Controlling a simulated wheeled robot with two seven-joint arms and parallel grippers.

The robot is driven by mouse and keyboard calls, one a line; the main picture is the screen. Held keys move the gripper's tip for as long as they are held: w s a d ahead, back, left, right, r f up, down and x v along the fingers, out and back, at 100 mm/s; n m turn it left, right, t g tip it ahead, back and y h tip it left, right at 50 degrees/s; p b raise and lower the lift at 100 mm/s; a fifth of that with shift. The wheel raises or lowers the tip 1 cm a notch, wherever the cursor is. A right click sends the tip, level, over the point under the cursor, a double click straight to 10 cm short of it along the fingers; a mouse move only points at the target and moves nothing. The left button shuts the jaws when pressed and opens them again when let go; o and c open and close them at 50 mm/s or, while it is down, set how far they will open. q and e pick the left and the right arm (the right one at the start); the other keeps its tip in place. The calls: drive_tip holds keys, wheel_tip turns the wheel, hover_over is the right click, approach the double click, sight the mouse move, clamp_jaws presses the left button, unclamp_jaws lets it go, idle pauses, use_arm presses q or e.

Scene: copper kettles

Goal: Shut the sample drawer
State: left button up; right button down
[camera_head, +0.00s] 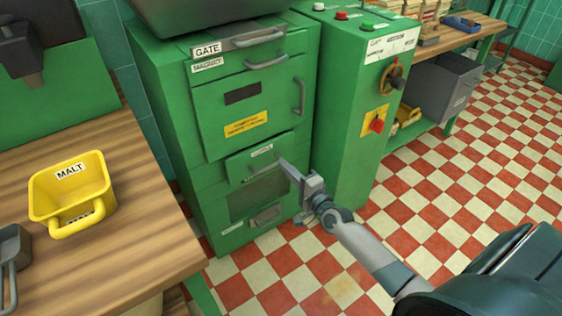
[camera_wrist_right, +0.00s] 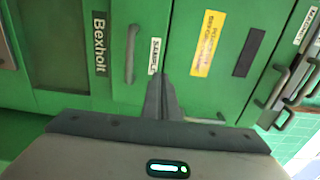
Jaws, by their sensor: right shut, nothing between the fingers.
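The sample drawer (camera_head: 250,160) is a small green front with a white label and a grey bar handle, low in the green cabinet below the door with the yellow label. It also shows turned sideways in the right wrist view (camera_wrist_right: 142,25), where its label reads SAMPLE. Its front looks nearly flush; I cannot tell how large any gap is. My right gripper (camera_head: 286,167) is shut and empty, its fingertips at the right end of the drawer front. In the wrist view the closed fingers (camera_wrist_right: 159,90) point at that end; contact is unclear. My left gripper is out of view.
A wooden bench at left carries a yellow MALT bin (camera_head: 70,190). Above the drawer is a larger door (camera_head: 215,115) with a protruding handle (camera_head: 299,97). A green control box (camera_head: 345,130) with a red knob stands close at right. The checkered floor (camera_head: 460,180) is open.

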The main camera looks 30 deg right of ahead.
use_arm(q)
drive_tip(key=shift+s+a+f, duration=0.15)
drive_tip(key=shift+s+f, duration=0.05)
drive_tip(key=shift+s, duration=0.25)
use_arm(e)
drive_tip(key=shift+s+d, duration=0.2)
drive_tip(key=shift+s, duration=2.3)
